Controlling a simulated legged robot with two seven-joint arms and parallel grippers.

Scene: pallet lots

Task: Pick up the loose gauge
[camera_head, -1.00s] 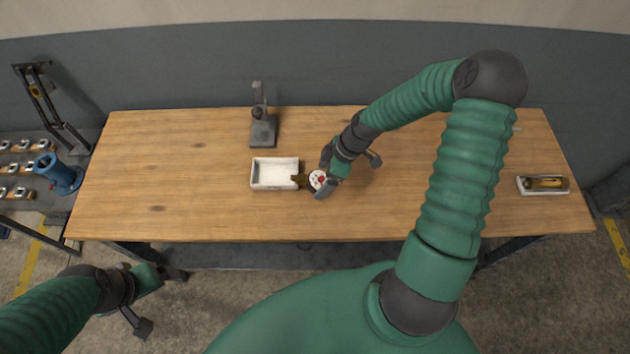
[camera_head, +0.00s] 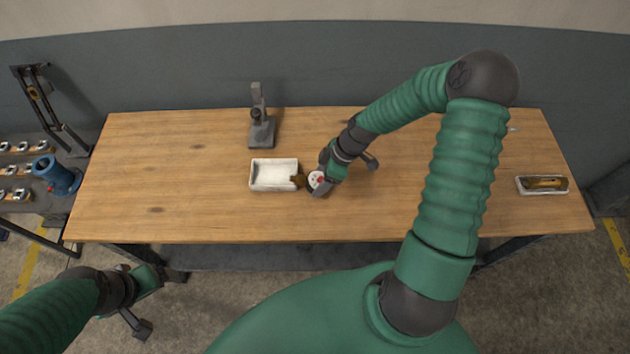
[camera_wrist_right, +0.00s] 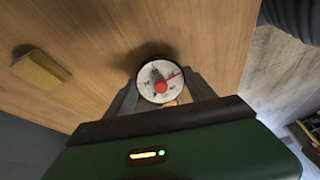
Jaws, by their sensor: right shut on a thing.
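The gauge (camera_head: 316,180) has a round white face with a red centre. It is at the middle of the wooden table, just right of a small white tray (camera_head: 274,188). My right gripper (camera_head: 321,175) is shut on it, with one finger on each side, as the right wrist view shows around the gauge (camera_wrist_right: 159,84). A brown piece (camera_head: 298,181) lies between the gauge and the tray's right end; whether it belongs to the gauge is unclear. I cannot tell whether the gauge is clear of the table. My left gripper (camera_head: 159,301) is open and empty, off the table's front edge.
A grey stand (camera_head: 262,130) is behind the tray. Another white tray (camera_head: 543,192) with a brass-coloured item is at the table's right end. A blue cylinder (camera_head: 57,175) and several small parts are on a side table at left. A yellowish block (camera_wrist_right: 40,68) shows in the right wrist view.

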